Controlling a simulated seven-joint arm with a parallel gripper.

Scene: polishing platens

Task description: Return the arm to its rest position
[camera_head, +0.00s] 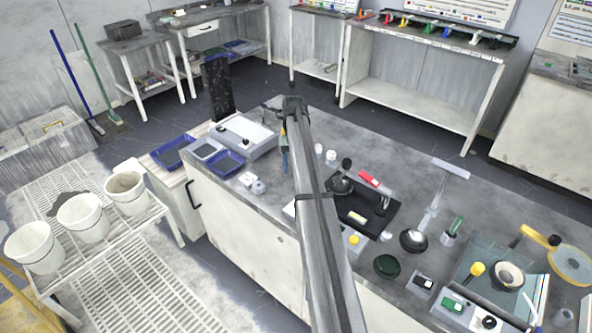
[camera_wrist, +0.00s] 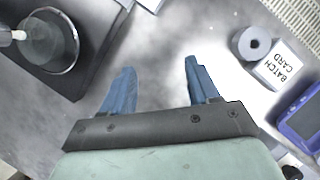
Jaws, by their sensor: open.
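My arm reaches up from the bottom of the head view over the grey worktop (camera_head: 262,192). My gripper (camera_head: 285,158) is at its far end, partly hidden by the arm, with its blue fingers pointing down. In the wrist view my gripper (camera_wrist: 160,84) shows two blue fingers spread wide apart. Nothing is between them but bare worktop (camera_wrist: 160,45), so the gripper is open and empty. The height of the fingertips above the worktop is hard to tell.
In the wrist view a round glass-like piece (camera_wrist: 47,42) on a dark plate is left; a batch card (camera_wrist: 278,66) and blue tray (camera_wrist: 302,118) are right. A dark post (camera_head: 217,88) stands behind. Several tools crowd the right.

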